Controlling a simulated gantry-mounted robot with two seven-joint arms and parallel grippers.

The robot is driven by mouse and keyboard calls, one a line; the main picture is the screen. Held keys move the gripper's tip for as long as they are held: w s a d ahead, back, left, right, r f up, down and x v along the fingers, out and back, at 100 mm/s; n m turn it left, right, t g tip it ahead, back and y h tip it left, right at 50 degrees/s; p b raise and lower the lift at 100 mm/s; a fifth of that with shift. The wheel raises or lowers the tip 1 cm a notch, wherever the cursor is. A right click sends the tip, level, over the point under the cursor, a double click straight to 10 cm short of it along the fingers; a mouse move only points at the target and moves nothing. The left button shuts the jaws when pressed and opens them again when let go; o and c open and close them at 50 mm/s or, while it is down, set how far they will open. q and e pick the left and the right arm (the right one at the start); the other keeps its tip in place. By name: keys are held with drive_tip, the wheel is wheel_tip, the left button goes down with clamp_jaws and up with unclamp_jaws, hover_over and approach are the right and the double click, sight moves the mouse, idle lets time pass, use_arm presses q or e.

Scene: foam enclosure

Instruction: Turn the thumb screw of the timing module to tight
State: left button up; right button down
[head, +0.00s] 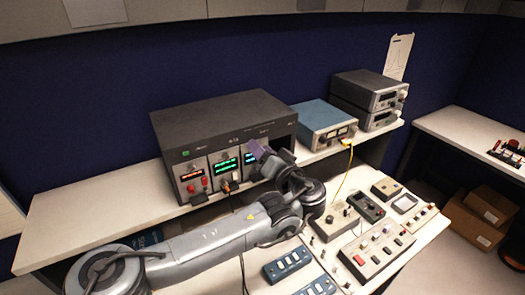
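A dark grey instrument rack (222,112) stands on the raised shelf and holds three modules side by side. The left module (190,184) has a red display and red knobs, the middle module (227,163) a green display, and the right module (249,157) a blue display. I cannot read which is the timing module, and the thumb screw is too small to make out. My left gripper (262,157) is at the front of the right module and hides much of it. Its fingers are too small and overlapped to tell open from shut. My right gripper is not in view.
A blue instrument (324,122) and stacked grey units (370,94) stand right of the rack. A yellow cable (345,172) hangs down to several control boxes (372,245) on the lower bench. The shelf left of the rack (95,213) is clear.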

use_arm(q)
clamp_jaws()
